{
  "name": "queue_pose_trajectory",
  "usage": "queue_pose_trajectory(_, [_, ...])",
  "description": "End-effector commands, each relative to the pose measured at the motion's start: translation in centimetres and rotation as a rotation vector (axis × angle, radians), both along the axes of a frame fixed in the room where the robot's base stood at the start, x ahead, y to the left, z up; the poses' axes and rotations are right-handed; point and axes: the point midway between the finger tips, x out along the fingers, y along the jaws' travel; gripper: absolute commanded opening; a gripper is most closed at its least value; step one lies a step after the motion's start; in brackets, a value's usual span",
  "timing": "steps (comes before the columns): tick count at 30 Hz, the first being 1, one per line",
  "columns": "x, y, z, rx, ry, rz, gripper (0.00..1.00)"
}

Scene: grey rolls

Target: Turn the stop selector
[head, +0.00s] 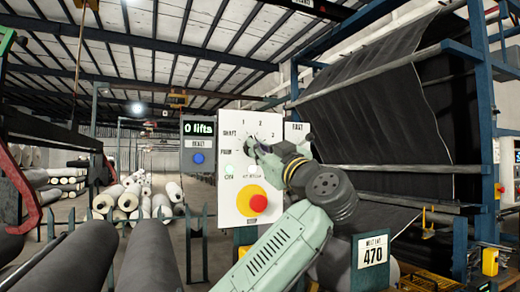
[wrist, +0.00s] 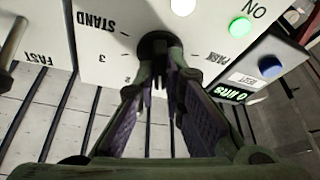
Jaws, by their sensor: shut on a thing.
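The white control panel (head: 235,205) stands at centre in the head view. My gripper (head: 250,146) reaches its upper part from the lower right. In the wrist view the panel (wrist: 115,60) appears upside down, with a dark round selector knob (wrist: 158,42) among labels such as STAND, PARK, 2 and 3. My gripper's two fingers (wrist: 160,75) are closed in on the knob from both sides. The fingers hide part of it, and I cannot read which mark it points to. In the head view my gripper covers most of the knob.
Below the knob are a lit green button (head: 229,171) and a red stop button (head: 258,203) on yellow. A dark box (head: 197,143) reading "0 lifts" with a blue button (head: 198,158) is close on the left. Large dark rolls (head: 80,262) lie at lower left.

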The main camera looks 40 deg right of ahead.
Motion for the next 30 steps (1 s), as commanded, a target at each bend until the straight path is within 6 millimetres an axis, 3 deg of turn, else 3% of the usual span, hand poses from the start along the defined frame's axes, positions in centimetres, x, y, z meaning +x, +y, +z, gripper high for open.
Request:
queue_pose_trajectory(14, [-0.04, -0.17, -0.20, -0.077, 0.022, -0.002, 0.00])
queue_pose_trajectory(30, [-0.07, -0.35, 0.26, -0.522, 0.132, -0.001, 0.00])
